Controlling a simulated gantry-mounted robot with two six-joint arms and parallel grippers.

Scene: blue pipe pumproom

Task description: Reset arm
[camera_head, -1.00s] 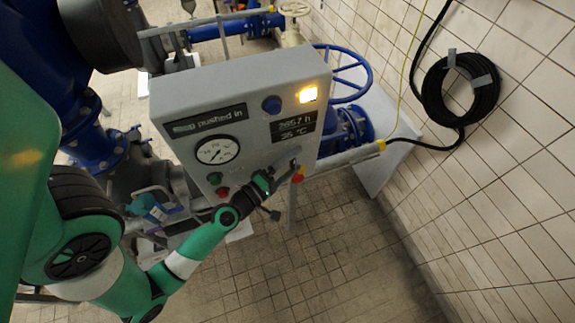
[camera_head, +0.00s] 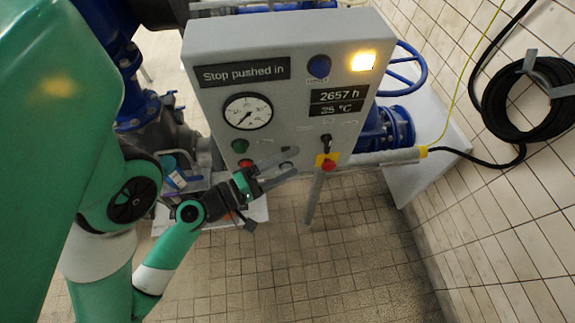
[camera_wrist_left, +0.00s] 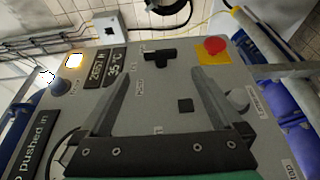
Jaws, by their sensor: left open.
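My left gripper (camera_head: 294,163) is open and empty in front of the lower part of the grey control panel (camera_head: 215,55). In the wrist view its two fingers (camera_wrist_left: 165,76) stand wide apart, with panel face visible between them. The black selector switch (camera_head: 326,143) and the red stop button (camera_head: 328,164) on its yellow plate are just right of the fingertips in the head view. In the wrist view the switch (camera_wrist_left: 158,57) and the red button (camera_wrist_left: 215,46) lie beyond the fingertips. My right gripper is not in view.
The panel has a gauge (camera_head: 248,111), a green button (camera_head: 239,146), a lit yellow lamp (camera_head: 363,61) and a display reading "Stop pushed in" (camera_head: 243,73). A blue handwheel (camera_head: 412,62) and coiled black hose (camera_head: 525,95) are to the right. Tiled floor below is clear.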

